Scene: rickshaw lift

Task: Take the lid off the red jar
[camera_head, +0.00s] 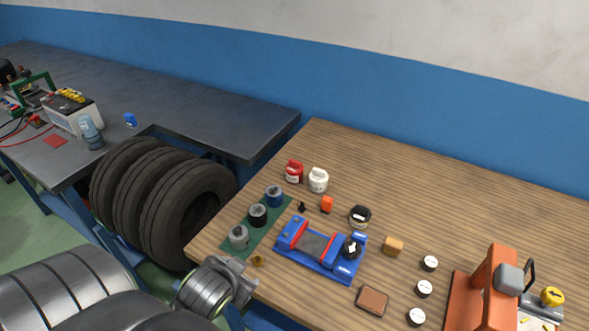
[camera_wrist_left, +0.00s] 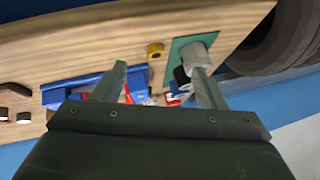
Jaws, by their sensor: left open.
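The red jar (camera_head: 293,173), with a pale label and a red top, stands upright on the wooden table near its back left. It touches or nearly touches a white jar (camera_head: 318,180) on its right. The lid's edge is too small to make out. In the left wrist view my left gripper (camera_wrist_left: 158,68) is open, with nothing between its fingers. Beyond the fingers a small red and white patch (camera_wrist_left: 172,100) looks like the red jar, partly hidden. In the head view I cannot make out the left gripper's fingers. My right gripper is not in view.
A green mat (camera_head: 270,233) holds blue, black and grey cans (camera_head: 239,237) left of a blue tray (camera_head: 291,257). Small blocks, white-topped pots and an orange press (camera_head: 495,290) stand further right. Tyres (camera_head: 190,210) stand beyond the table's left edge.

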